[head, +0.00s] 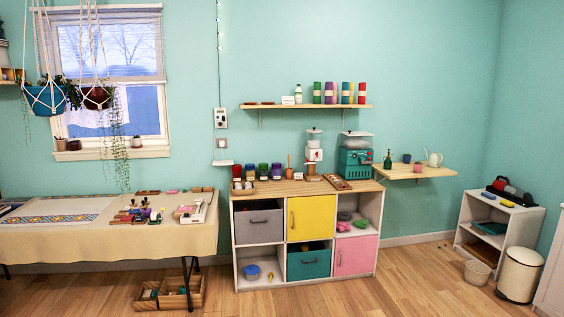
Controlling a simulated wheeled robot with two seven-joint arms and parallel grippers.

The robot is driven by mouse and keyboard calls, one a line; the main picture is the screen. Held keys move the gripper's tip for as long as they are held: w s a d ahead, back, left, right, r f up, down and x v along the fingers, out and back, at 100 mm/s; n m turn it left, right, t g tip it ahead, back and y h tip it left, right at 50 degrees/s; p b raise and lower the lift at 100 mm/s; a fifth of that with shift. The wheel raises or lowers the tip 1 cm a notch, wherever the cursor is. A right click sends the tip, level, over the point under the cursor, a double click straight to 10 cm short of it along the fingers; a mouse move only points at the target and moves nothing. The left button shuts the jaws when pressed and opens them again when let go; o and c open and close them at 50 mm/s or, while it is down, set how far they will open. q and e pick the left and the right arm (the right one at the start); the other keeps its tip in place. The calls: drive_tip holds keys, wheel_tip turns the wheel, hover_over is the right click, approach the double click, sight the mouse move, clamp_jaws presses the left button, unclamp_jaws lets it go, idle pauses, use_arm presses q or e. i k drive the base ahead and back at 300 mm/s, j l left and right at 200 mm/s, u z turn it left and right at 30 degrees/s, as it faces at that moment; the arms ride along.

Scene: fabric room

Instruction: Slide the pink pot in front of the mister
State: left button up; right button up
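The pink pot (417,168) is a small pot on the wooden wall shelf (440,172) at the right. The mister (388,161), a dark green bottle with a spray top, stands upright at the left of the same shelf. The pink pot is to the right of the mister, with a gap between them. Neither of my grippers is in view.
A dark blue pot (407,158) stands between the mister and the pink pot, a little farther back. A white watering can (433,159) stands at the right. A cabinet with a teal machine (355,162) is left of the shelf. Open floor (410,275) lies in front.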

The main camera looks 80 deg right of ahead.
sight(417, 167)
drive_tip(key=z, duration=3.7)
drive_tip(key=i+z, duration=0.45)
drive_tip(key=i, duration=0.15)
drive_tip(key=i+j, duration=0.1)
drive_tip(key=i, duration=4.05)
drive_tip(key=l+z, duration=0.05)
drive_tip(key=l, duration=0.05)
